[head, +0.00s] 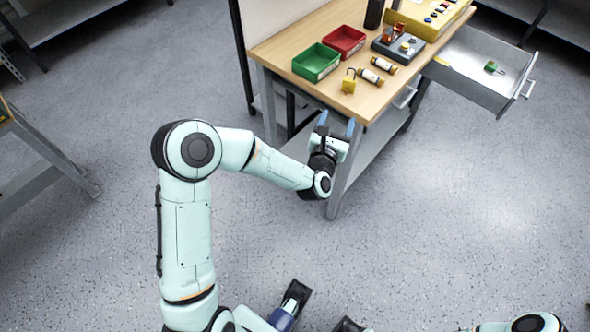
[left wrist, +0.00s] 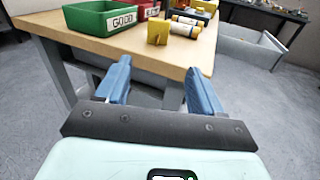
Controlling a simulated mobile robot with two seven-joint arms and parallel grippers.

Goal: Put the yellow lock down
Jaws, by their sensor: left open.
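The yellow lock (head: 348,82) stands on the wooden tabletop near its front edge, with its dark shackle up. It also shows in the left wrist view (left wrist: 158,33), beyond my fingers. My left gripper (head: 337,121) is open and empty, just off the table's front edge and apart from the lock. Its two blue fingers are spread in the left wrist view (left wrist: 160,85). Part of my right arm shows at the bottom right of the head view, but its gripper cannot be made out.
A green bin (head: 316,63) and a red bin (head: 344,41) stand behind the lock. Fuse-like cylinders (head: 370,76) lie to its right, near a grey device (head: 398,47). An open drawer (head: 481,69) juts out on the right. The floor in front is clear.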

